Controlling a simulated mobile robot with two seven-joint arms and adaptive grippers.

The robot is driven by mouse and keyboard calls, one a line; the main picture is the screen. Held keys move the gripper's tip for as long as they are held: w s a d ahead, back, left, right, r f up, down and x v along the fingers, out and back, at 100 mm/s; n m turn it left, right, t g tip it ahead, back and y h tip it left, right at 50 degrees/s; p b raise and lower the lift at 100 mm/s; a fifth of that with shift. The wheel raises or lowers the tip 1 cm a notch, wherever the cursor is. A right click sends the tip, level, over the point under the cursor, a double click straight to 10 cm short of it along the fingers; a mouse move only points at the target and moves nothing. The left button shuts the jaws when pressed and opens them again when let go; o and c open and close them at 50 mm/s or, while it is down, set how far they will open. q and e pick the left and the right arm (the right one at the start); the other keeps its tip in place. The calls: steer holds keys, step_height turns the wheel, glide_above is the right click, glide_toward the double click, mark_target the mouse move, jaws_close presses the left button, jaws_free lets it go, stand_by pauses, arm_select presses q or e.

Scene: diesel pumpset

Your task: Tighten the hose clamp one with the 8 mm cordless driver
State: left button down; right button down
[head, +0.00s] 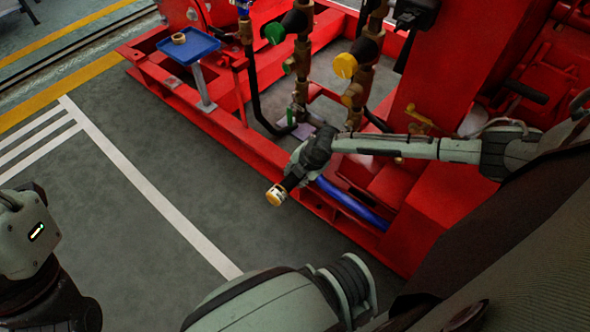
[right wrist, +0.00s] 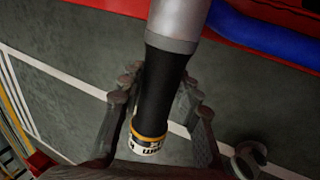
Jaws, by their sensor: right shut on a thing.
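My right gripper (head: 308,160) is in the middle of the head view, above the floor beside the red frame. It is shut on a cylindrical tool that looks like the cordless driver (head: 278,193). I cannot read an 8 mm mark. A blue hose (head: 352,205) runs low along the red frame, below my right forearm. I cannot make out hose clamp one. My left gripper is not in view.
The red pumpset frame (head: 230,140) fills the upper right, with brass valves, a green cap (head: 275,33) and a yellow cap (head: 345,65). A blue tray (head: 188,47) on a post holds a small tan ring. The grey floor (head: 150,220) at left is clear.

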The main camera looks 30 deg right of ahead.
mark_target(285, 186)
steer(key=shift+w+d+r, duration=0.1)
steer(key=shift+w+d, duration=0.15)
steer(key=shift+d, duration=0.2)
stand_by(0.5)
stand_by(0.5)
steer(key=shift+a+p, duration=0.1)
steer(key=shift+p, duration=0.2)
stand_by(0.3)
steer(key=shift+s+a+p, duration=0.35)
steer(key=shift+a+p, duration=0.1)
steer(key=shift+a, duration=0.35)
steer(key=shift+s+a+p, duration=0.2)
steer(key=shift+a+p, duration=0.05)
steer(key=shift+a, duration=0.4)
steer(key=shift+s+a+p, duration=0.25)
steer(key=shift+a+p, duration=0.05)
steer(key=shift+a, duration=0.4)
steer(key=shift+s+a+p, duration=0.2)
steer(key=shift+a+p, duration=0.05)
steer(key=shift+a, duration=0.4)
